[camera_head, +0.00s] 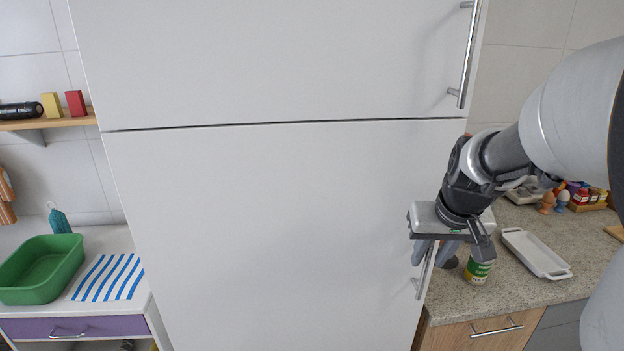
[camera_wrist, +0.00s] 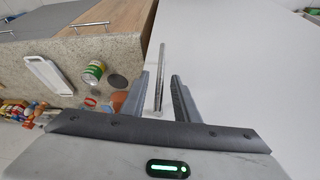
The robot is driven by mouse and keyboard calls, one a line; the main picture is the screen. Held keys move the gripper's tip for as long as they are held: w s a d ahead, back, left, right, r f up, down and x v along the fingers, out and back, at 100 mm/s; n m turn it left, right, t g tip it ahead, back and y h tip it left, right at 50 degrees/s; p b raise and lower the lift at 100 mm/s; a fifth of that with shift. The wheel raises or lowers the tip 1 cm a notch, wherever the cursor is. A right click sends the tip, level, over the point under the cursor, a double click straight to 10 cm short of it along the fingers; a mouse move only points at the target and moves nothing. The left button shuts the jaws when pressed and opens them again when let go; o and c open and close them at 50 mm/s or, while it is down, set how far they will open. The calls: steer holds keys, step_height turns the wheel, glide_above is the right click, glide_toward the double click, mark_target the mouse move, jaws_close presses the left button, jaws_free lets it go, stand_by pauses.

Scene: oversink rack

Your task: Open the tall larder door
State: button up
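The tall white larder has an upper door (camera_head: 270,60) and a lower door (camera_head: 270,230), parted by a thin dark seam; both look shut. The lower door's metal bar handle (camera_head: 423,278) is upright near its right edge, its upper part hidden by my gripper (camera_head: 433,254). In the wrist view, my gripper (camera_wrist: 160,76) is open, with one finger on each side of the handle bar (camera_wrist: 160,75). Gaps show between bar and fingers, so it does not look gripped. The upper door has a similar handle (camera_head: 466,55).
Right of the larder, a stone-look counter (camera_head: 510,296) holds a green-labelled can (camera_head: 478,268) close to my gripper and a white tray (camera_head: 536,253). On the left are a green basin (camera_head: 42,270) and a striped cloth (camera_head: 108,278).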

steer(key=shift+x, duration=1.05)
jaws_close()
